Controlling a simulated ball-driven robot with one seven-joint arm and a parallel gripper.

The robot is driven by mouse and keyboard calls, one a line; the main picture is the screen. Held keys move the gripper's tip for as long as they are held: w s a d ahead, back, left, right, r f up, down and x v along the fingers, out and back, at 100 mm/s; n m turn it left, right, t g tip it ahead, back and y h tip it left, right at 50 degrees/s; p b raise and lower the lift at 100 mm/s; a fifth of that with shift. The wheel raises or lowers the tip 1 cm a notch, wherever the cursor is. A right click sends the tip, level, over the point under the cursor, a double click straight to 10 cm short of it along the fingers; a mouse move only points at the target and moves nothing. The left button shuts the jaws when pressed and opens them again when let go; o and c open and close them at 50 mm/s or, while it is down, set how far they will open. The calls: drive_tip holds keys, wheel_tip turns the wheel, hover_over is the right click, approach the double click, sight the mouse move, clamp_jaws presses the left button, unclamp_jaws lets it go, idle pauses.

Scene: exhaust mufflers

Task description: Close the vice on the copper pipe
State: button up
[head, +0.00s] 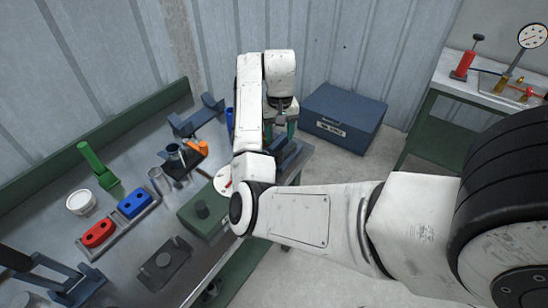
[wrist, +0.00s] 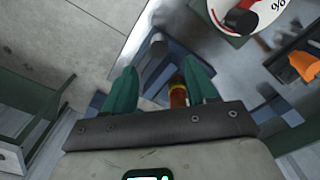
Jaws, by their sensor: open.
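My gripper (head: 280,129) is over the right end of the bench in the head view, with its green fingers pointing down. In the wrist view the gripper (wrist: 160,66) is open, its two green fingers well apart. A dark blue vice (wrist: 152,62) lies beneath and between the fingers; part of it shows in the head view (head: 291,157) behind my arm. A copper-orange pipe (wrist: 178,96) shows between the fingers, close to the right one. I cannot tell whether a finger touches the vice or pipe, or how far the vice jaws stand apart. The vice handle cannot be made out.
The metal bench (head: 135,245) holds red (head: 98,233) and blue (head: 134,204) blocks, a green tool (head: 97,165) and a round dial (wrist: 240,14) beside the vice. A blue chest (head: 342,118) stands on the floor beyond. A second bench (head: 455,88) is at right.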

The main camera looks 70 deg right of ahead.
sight(279, 153)
wheel_tip(279, 153, down, 6)
drive_tip(key=shift+f+b, duration=0.2)
drive_tip(key=shift+b, duration=0.65)
drive_tip(key=shift+f, duration=1.1)
clamp_jaws()
